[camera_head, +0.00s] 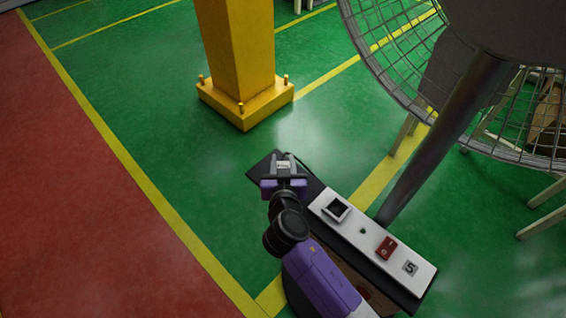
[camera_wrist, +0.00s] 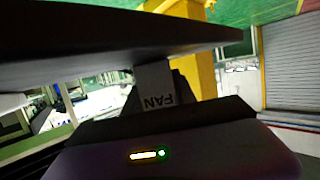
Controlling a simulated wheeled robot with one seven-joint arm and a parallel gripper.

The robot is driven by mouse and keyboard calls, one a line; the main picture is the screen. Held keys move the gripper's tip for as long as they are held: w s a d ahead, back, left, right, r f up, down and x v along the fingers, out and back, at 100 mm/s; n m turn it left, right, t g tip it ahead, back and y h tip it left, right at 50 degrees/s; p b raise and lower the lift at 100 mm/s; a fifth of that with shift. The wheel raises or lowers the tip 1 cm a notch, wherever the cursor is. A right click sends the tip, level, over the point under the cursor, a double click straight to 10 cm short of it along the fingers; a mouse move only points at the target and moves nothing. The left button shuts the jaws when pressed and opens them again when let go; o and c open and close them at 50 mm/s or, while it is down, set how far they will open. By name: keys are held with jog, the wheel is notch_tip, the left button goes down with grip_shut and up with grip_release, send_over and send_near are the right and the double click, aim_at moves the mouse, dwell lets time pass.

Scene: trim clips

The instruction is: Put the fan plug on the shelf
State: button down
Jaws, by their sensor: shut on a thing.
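My gripper (camera_head: 284,178) is at the far left end of a dark, board-topped unit (camera_head: 258,164). It is shut on a small pale plug (camera_head: 285,163). The unit carries a white panel (camera_head: 362,237) with a black square socket (camera_head: 336,208), a small hole, a red switch (camera_head: 386,248) and a "5" label. Which surface is the shelf is unclear.
A large caged fan (camera_head: 400,60) on a grey pole (camera_head: 440,140) stands right of the unit. A yellow column (camera_head: 238,50) with a bolted base rises behind. Green floor (camera_head: 150,110) with yellow lines is clear on the left. Pale legs of furniture show at right.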

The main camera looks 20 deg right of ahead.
jog(key=shift+f, duration=0.1)
jog(key=c, duration=1)
grip_release()
jog(key=shift+r, duration=0.3)
jog(key=p+v, duration=0.1)
jog(key=v, duration=1)
jog(key=shift+s+a, duration=0.2)
jog(key=shift+s, duration=0.15)
